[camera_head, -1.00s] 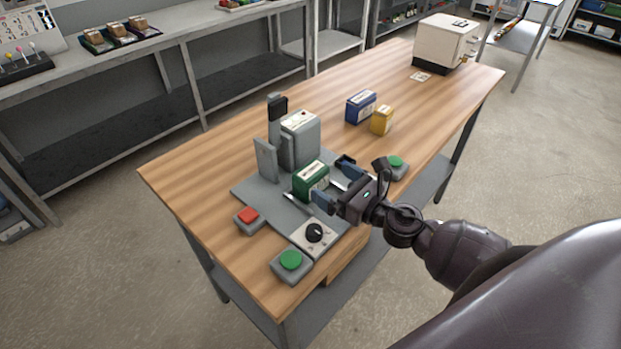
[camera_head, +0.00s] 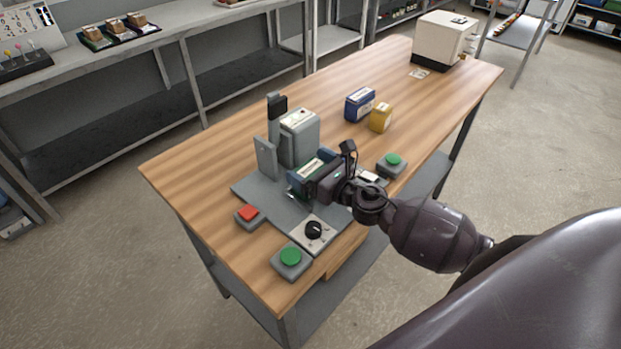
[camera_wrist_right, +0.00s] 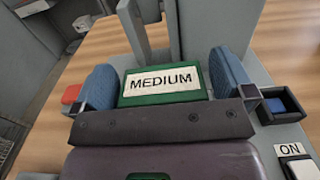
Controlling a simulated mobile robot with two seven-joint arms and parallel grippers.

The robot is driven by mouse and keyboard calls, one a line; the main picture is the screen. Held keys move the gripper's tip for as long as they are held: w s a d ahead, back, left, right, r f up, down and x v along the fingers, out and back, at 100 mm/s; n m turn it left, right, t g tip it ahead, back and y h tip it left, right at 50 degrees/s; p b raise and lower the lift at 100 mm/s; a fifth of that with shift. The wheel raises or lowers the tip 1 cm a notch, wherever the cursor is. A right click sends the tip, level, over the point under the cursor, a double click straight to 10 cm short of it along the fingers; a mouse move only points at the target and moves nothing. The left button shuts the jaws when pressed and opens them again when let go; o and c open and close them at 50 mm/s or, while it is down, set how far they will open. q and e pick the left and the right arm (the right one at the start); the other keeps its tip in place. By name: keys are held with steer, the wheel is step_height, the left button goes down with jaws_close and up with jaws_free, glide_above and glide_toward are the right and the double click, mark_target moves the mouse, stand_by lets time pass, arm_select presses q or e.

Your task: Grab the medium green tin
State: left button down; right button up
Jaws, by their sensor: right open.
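The medium green tin (camera_head: 309,169) stands on the grey machine plate (camera_head: 255,188), mostly hidden behind my right gripper in the head view. In the right wrist view the tin (camera_wrist_right: 162,84) shows its white "MEDIUM" label between the two blue finger pads. My right gripper (camera_wrist_right: 164,82) is open, with one finger on each side of the tin. Small gaps seem to show beside the tin. The right gripper (camera_head: 313,170) also shows in the head view, low at the tin's near side. My left gripper is not in view.
The grey machine (camera_head: 299,138) stands just behind the tin. A red button (camera_head: 248,212), a black dial (camera_head: 314,230) and green buttons (camera_head: 290,257) surround the plate. A blue tin (camera_head: 359,104) and a yellow tin (camera_head: 380,117) stand farther back. The far tabletop is mostly clear.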

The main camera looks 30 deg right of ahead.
steer(key=c, duration=0.8)
